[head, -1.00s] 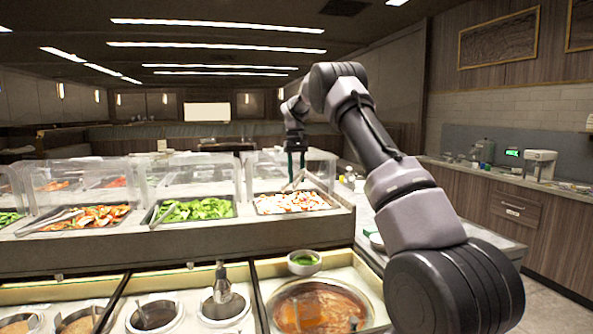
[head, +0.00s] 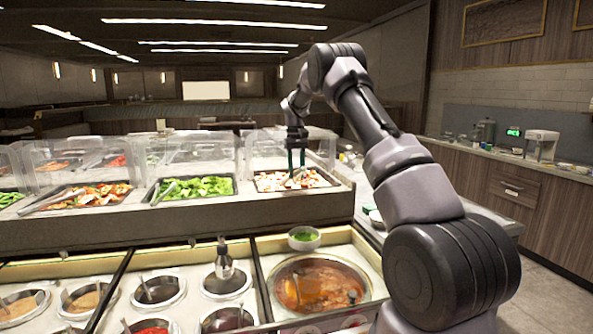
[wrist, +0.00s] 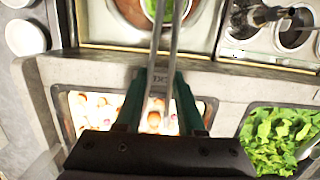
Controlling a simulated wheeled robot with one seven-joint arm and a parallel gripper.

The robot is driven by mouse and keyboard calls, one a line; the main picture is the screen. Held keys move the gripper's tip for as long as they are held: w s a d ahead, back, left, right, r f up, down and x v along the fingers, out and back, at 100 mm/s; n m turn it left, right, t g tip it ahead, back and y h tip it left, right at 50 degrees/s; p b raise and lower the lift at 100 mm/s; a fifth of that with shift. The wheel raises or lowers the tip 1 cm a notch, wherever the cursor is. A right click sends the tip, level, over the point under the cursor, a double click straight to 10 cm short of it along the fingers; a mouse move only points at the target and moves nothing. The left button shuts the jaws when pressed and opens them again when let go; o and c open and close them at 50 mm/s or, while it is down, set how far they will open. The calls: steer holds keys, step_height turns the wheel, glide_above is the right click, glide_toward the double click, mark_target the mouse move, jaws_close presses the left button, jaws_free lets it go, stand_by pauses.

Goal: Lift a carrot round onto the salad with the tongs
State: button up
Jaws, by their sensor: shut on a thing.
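My gripper (head: 297,166) hangs above the right-hand food tray (head: 257,190) in the head view. Its green fingers, with a point between their tips in the wrist view (wrist: 159,76), are shut on metal tongs (wrist: 172,48). The tongs' two long arms stretch away from the fingers in the wrist view. The tray holds pale and orange-red round pieces (wrist: 153,119); I cannot tell for sure which are carrot rounds. A tray of green leaves (head: 208,186) lies to its left. A small bowl of greens (head: 304,237) stands at the soup pan; the tongs partly cover it in the wrist view.
Clear sneeze guards (head: 268,150) stand behind the trays. A wide soup pan (head: 362,290) and several sauce wells (head: 160,290) fill the lower counter. Another mixed tray (head: 122,186) lies further left. White dishes (wrist: 25,38) sit at the side.

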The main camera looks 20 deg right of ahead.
jaws_close()
steer(key=shift+r, duration=0.1)
step_height(320, 180, up, 12)
stand_by(0.7)
